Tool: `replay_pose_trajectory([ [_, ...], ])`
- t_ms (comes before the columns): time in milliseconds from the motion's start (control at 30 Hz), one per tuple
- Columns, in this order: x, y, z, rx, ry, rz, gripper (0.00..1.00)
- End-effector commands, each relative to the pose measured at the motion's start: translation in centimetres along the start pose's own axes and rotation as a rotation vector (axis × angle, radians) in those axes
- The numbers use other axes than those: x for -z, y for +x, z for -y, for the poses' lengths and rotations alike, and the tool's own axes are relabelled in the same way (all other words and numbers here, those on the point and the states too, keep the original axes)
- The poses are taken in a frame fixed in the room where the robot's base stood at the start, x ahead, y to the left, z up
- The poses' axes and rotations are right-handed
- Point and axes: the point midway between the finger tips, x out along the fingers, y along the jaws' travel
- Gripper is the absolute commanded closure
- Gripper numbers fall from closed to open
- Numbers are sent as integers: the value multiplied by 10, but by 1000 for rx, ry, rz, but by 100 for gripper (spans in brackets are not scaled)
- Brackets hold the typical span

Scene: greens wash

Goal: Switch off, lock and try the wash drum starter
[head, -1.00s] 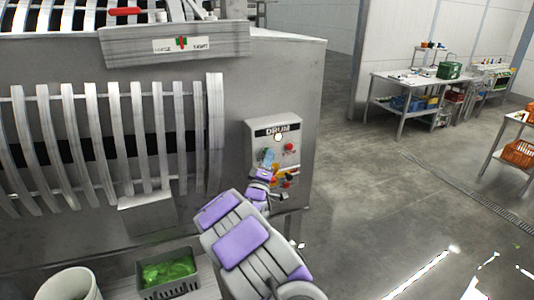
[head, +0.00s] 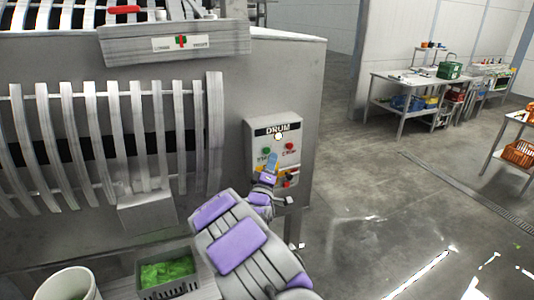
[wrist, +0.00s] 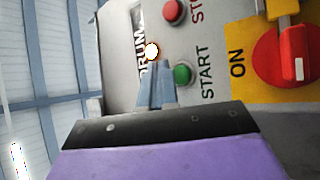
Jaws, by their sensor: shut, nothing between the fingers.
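The drum starter (head: 254,150) is a grey box on the machine's right side, labelled DRUM. A bright white lamp (wrist: 152,50) glows by the label. The wrist view shows a green START button (wrist: 181,74), a red STOP button (wrist: 173,11) and a yellow plate (wrist: 238,50) marked ON. A red rotary handle (wrist: 298,55) sits on the plate, with a yellow part (wrist: 282,8) beside it. My gripper (head: 271,158) is shut and empty in front of the box. Its fingertips (wrist: 155,75) appear beside the green button; I cannot tell whether they touch anything.
The ribbed drum (head: 110,135) and steel housing fill the left. A grey crate of greens (head: 168,290) and a white bucket (head: 70,284) stand below. Work tables (head: 410,82) and an orange basket (head: 518,153) are at right. The floor between is clear.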

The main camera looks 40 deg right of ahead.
Motion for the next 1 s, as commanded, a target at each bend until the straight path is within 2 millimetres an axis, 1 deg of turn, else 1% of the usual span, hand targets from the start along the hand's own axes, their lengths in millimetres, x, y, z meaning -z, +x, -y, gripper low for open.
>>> replay_pose_trajectory([
  [133,-7,-11,-5,4,-2,0,100],
  [400,-17,-25,-18,0,1,0,100],
  [1000,-19,-26,-19,1,1,0,100],
])
